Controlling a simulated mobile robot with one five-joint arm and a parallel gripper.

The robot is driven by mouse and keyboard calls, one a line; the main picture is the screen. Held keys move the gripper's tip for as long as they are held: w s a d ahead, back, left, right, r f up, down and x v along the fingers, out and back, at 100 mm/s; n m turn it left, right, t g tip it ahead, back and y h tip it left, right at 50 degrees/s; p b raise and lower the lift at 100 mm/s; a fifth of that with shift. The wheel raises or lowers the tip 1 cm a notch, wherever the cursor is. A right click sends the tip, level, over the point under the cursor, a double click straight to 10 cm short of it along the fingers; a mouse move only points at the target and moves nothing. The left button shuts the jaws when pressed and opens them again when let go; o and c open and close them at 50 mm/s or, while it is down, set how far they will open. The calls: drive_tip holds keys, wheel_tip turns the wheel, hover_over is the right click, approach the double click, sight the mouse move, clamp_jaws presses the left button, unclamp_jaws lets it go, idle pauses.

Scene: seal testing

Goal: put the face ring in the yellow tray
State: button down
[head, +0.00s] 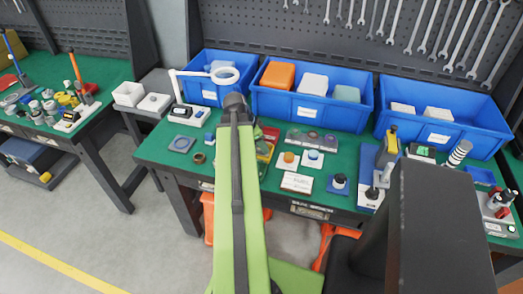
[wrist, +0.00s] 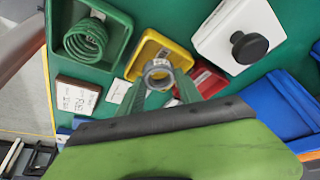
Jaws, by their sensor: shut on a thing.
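In the wrist view, my gripper (wrist: 158,82) has its two green fingers closed on a grey face ring (wrist: 158,65). The ring is held at the fingertips, in front of the yellow tray (wrist: 146,47) in the picture. Its height above the tray floor is hard to tell. The tray's near part is hidden behind the ring and fingers. In the head view, the yellow tray (head: 265,148) shows only partly beside my green arm, which hides the gripper and ring.
A green tray with a green coil spring (wrist: 85,38) lies left of the yellow tray in the wrist view, a red tray (wrist: 207,80) right of it. A white box with a black knob (wrist: 238,47) stands close by. Blue bins (head: 311,107) line the bench's back.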

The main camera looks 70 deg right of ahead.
wheel_tip(320, 180, down, 3)
drive_tip(key=shift+r+b, duration=0.2)
drive_tip(key=shift+b, duration=0.4)
drive_tip(key=shift+r, duration=0.2)
drive_tip(key=shift+f, duration=0.15)
drive_tip(key=c, duration=1.1)
unclamp_jaws()
drive_tip(key=shift+r+p, duration=0.5)
drive_tip(key=shift+p, duration=0.05)
drive_tip(key=p+v, duration=1)
drive_tip(key=v, duration=0.1)
drive_tip(key=shift+w+a+r, duration=0.1)
drive_tip(key=shift+a, duration=0.1)
